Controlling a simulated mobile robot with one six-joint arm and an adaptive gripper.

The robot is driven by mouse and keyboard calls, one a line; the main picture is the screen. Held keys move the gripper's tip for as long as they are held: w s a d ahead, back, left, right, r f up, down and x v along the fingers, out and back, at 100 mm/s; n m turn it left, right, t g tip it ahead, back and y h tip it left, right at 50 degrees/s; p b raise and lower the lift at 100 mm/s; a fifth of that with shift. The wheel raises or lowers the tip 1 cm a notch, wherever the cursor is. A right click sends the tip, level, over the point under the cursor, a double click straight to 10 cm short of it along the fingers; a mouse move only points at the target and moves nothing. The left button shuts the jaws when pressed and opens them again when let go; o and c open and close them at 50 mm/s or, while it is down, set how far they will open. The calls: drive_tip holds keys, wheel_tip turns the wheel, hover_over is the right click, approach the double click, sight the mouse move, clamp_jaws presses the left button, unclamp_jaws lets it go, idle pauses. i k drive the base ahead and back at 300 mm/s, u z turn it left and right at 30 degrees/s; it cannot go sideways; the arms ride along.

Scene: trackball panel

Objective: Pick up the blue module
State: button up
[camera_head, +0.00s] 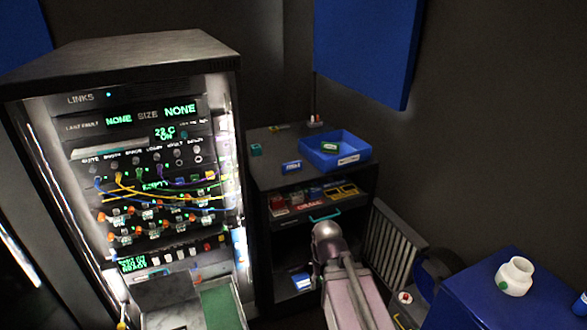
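A small blue module (291,166) with a pale label lies on top of the dark cabinet, just left of the blue tray. Another small blue piece with a white label (301,281) sits in the cabinet's lower opening; I cannot tell if it is the same kind of module. Part of my arm appears to rise at the bottom centre, in front of the cabinet. I cannot make out any gripper fingers, and nothing is seen touching the blue module on top.
The blue tray (348,160) on the cabinet (265,182) holds a green module (328,147). A teal piece (256,149) lies near the back left. A drawer (330,208) holds several coloured modules. A lit rack with cables stands left. A white jar (514,277) stands on a blue surface right.

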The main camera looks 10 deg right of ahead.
sight(295, 166)
drive_tip(key=u, duration=0.05)
drive_tip(key=i, duration=1)
drive_tip(key=z, duration=0.05)
